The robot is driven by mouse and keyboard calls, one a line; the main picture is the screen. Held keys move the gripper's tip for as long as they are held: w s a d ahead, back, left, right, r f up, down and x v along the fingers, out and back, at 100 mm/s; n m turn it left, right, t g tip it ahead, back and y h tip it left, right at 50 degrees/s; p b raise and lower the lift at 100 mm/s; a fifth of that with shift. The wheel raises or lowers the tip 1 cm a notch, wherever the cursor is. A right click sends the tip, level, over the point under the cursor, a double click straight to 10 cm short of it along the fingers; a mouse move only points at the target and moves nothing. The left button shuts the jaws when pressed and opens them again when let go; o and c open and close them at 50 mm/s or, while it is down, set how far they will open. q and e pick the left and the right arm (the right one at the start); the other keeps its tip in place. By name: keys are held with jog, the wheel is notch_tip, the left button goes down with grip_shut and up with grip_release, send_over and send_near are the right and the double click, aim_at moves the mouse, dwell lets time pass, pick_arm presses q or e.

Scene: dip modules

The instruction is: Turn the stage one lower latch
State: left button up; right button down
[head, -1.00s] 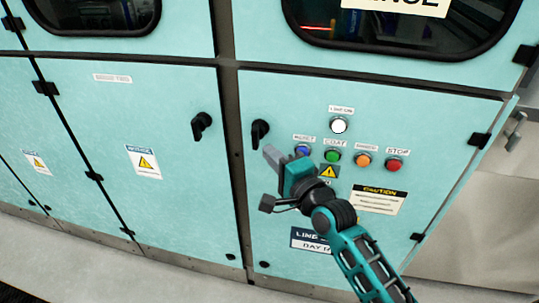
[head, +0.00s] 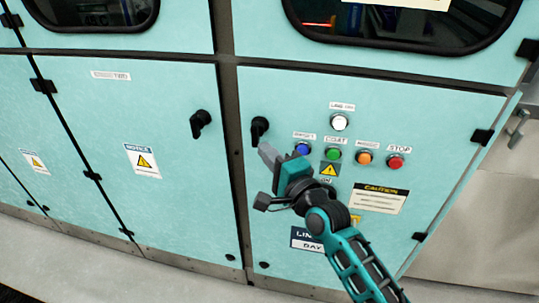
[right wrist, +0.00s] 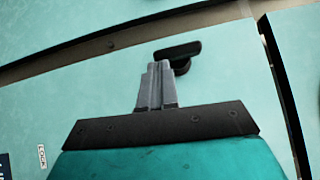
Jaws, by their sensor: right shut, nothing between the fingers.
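Two black latch handles show in the head view. One latch (head: 200,122) is on the left door panel, and the other latch (head: 260,129) is on the right panel just beyond the seam. I cannot tell from the labels which is the stage one lower latch. My right gripper (head: 266,152) is shut and empty, its fingertips just below the right latch. In the right wrist view the shut fingers (right wrist: 158,68) point at a black latch (right wrist: 180,54), which lies partly behind the tips. I cannot tell whether they touch. My left gripper is out of view.
Right of the gripper are a white lamp (head: 340,122), a blue button (head: 302,149), a green button (head: 333,154), an orange button (head: 364,158) and a red stop button (head: 396,162). A dark window (head: 400,22) is above.

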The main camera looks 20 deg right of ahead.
pick_arm(q)
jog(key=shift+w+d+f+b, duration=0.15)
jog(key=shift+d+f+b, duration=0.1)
jog(key=shift+b, duration=0.3)
pick_arm(e)
jog(key=shift+f+m+t, duration=0.2)
jog(key=shift+m+t, duration=0.1)
pick_arm(q)
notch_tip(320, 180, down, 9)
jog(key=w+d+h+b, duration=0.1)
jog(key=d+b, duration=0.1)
jog(key=b, duration=1)
pick_arm(e)
jog(key=w+a+m+t+h, duration=0.1)
jog(key=m, duration=0.1)
jog(key=w+a+m+t+h, duration=0.1)
jog(key=a+m+t, duration=0.1)
jog(key=m, duration=0.1)
jog(key=w+a+m+t+h, duration=0.1)
jog(key=m+t, duration=0.1)
jog(key=m, duration=0.1)
jog(key=shift+w+a+f, duration=0.1)
jog(key=shift+a+f, duration=0.2)
jog(key=shift+f, duration=0.1)
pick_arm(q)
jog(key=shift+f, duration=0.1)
pick_arm(e)
jog(key=shift+w+a+r, duration=0.1)
jog(key=shift+a, duration=0.05)
